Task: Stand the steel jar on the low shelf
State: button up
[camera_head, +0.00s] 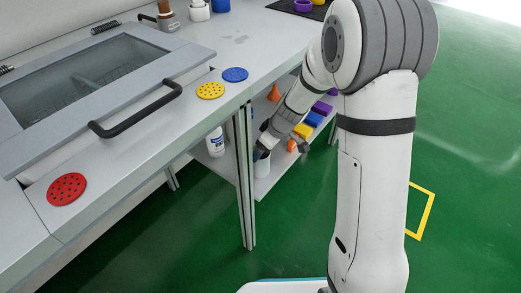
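My gripper (261,153) is low beside the bench, at the low shelf (264,187) under the worktop. A small pale grey cylinder (262,168), which looks like the steel jar, is directly below the dark fingers and looks upright. The fingers meet or overlap its top in the picture. I cannot tell whether they grip it or whether its base rests on the shelf. A bench leg partly hides the area to its left.
A white bottle (215,143) stands left of the bench leg (245,180). Orange cones, blue, yellow and purple blocks (314,119) crowd the shelf on the right. Above are a lidded box (190,68) with a black handle and red (67,189), yellow (210,90) and blue (235,74) discs.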

jog(key=s+d+r+m+h, duration=0.1)
jog(key=s+d+r+m, duration=0.2)
jog(key=s, duration=0.5)
jog(key=s+d+r+m+g+h, duration=0.1)
jog(key=s+d+r+m, duration=0.3)
jog(key=s, duration=0.4)
jog(key=s+d+r+m+h, duration=0.1)
jog(key=s+d+r+m, duration=0.2)
jog(key=s+d+r, duration=0.2)
jog(key=s+r, duration=0.2)
jog(key=s, duration=0.1)
jog(key=shift+s+d+r+g+h+p, duration=0.2)
jog(key=shift+g+h+p, duration=0.1)
notch_tip(320, 180, up, 54)
jog(key=s+t+p, duration=0.1)
jog(key=t+p, duration=0.1)
jog(key=p, duration=4.6)
jog(key=shift+s+r+t, duration=0.2)
jog(key=shift+r+t, duration=0.05)
jog(key=shift+t, duration=0.15)
